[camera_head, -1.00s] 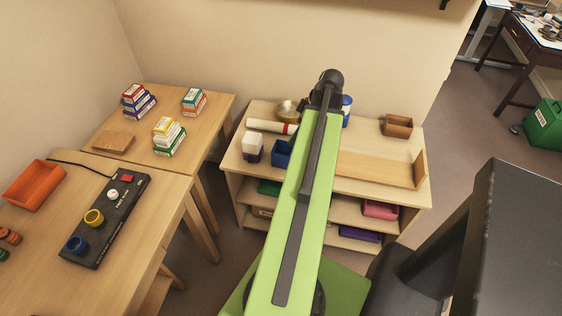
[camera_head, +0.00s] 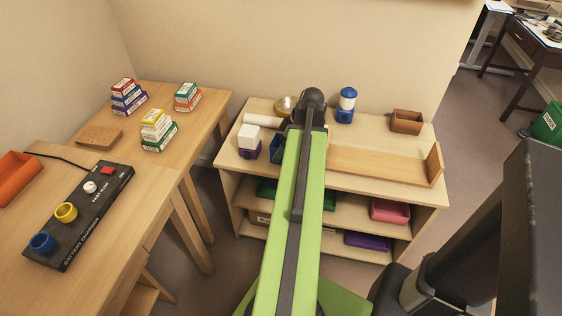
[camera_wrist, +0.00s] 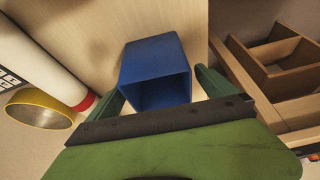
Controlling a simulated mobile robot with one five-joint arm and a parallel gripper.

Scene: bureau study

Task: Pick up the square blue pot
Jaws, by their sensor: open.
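The square blue pot (camera_wrist: 155,62) sits in the middle of the wrist view, with its open mouth toward the camera. My gripper (camera_wrist: 160,88) is open, with one green finger on each side of the pot. Clear gaps to the pot are hard to judge. In the head view only a blue sliver of the pot (camera_head: 277,150) shows on the shelf top, left of my arm. My arm hides the rest, and my fingers are hidden there too.
A white and purple pot (camera_head: 249,141) stands just left. A white roll (camera_wrist: 45,62) with a red end and a brass bowl (camera_wrist: 38,107) lie nearby. A blue lantern (camera_head: 346,105), a brown box (camera_head: 406,121) and a wooden tray (camera_head: 385,162) stand to the right.

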